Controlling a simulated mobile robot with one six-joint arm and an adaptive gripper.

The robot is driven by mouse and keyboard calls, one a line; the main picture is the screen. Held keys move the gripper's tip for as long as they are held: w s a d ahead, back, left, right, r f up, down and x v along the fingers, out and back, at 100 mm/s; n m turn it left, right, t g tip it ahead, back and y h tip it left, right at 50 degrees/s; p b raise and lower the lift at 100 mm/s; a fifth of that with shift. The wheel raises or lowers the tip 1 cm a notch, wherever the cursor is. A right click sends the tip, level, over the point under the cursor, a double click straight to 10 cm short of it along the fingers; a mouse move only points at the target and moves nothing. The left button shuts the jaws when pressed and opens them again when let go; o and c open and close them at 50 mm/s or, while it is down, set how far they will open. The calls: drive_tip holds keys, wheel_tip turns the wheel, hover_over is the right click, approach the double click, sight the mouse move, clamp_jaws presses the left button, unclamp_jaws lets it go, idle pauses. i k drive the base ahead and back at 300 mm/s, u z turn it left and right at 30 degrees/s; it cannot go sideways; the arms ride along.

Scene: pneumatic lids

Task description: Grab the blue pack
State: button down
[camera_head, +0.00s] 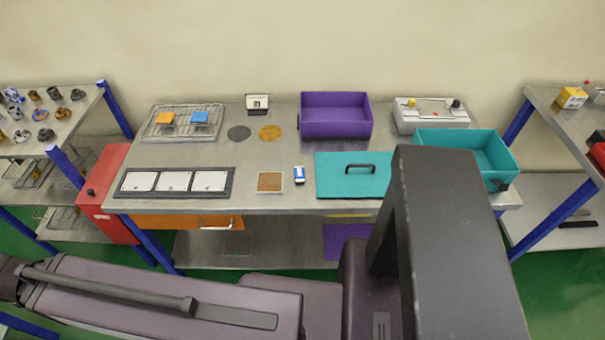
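A small flat blue pack (200,117) lies on the wire rack (153,134) at the back left of the steel table. An orange pack (166,118) lies to its left on the same rack, with a gap between them. A smaller blue and white item (299,174) stands near the middle front of the table; I cannot tell what it is. My arm's links fill the lower part of the view, but my gripper does not show.
A purple bin (337,134), a teal bin (501,175) and a grey control box (431,126) stand at the back and right. A teal lid (333,180) with a dark handle lies in front. A panel with white lids (230,191) lies front left. Bare steel (255,153) shows mid-table.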

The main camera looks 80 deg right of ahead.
sight(300, 173)
drive_tip(key=u, duration=0.2)
drive_tip(key=k, duration=0.1)
drive_tip(key=z, duration=2.5)
drive_tip(key=k, duration=0.35)
drive_tip(key=z, duration=0.4)
drive_tip(key=i, duration=0.4)
